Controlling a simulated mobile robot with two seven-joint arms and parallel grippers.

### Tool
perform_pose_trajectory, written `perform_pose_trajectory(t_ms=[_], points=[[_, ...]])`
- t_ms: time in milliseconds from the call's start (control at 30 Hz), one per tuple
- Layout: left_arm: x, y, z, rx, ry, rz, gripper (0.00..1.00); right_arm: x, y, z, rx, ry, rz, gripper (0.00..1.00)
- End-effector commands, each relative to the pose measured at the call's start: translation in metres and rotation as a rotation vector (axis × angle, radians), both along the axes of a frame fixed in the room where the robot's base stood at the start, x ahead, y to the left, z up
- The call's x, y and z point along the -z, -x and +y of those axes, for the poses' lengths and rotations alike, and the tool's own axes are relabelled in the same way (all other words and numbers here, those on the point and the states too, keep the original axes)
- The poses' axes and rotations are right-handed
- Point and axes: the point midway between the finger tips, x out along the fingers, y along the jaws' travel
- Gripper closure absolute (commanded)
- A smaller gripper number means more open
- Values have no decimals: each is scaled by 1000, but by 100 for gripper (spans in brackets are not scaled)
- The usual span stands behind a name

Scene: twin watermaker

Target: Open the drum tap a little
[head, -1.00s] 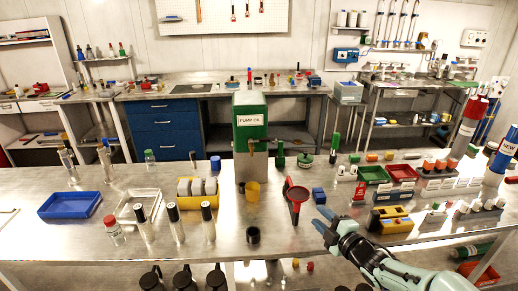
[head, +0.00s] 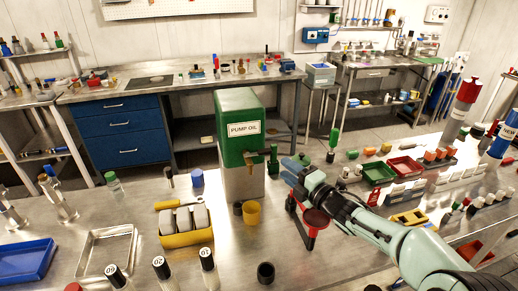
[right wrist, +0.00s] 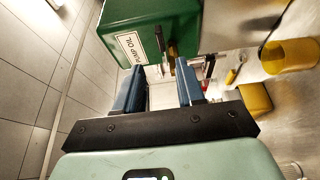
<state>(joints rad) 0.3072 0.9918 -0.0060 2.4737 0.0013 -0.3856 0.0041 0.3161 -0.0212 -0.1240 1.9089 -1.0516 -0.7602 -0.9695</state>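The pump oil drum (head: 238,108) stands on the bench in the head view, green above and grey below. Its brass tap (head: 250,159) sticks out of the front face below the label. My right gripper (head: 289,168) is just right of the tap, its blue fingers pointing at it. In the right wrist view my right gripper (right wrist: 158,88) is open and empty. The tap (right wrist: 172,50) and its dark lever (right wrist: 160,38) lie beyond the fingertips, with a gap left. A yellow cup (head: 251,213) stands below the tap. My left gripper is not in view.
A green bottle (head: 273,161) stands behind my gripper. A yellow bin (head: 187,238) and numbered bottles stand to the left.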

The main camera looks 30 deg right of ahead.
Motion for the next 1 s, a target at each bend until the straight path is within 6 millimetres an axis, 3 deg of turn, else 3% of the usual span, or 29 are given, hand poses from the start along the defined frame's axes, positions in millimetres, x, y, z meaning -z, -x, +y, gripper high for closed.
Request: perform_pose_trajectory(t_ms=[300,500,700,1000], points=[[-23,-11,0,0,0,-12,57,-2,-68,12,-3,-2,1,62],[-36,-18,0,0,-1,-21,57,-2,-101,17,-3,-1,1,62],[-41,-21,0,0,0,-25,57,-1,-115,19,-1,-1,0,62],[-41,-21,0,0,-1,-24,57,0,-116,19,-1,-1,1,62]])
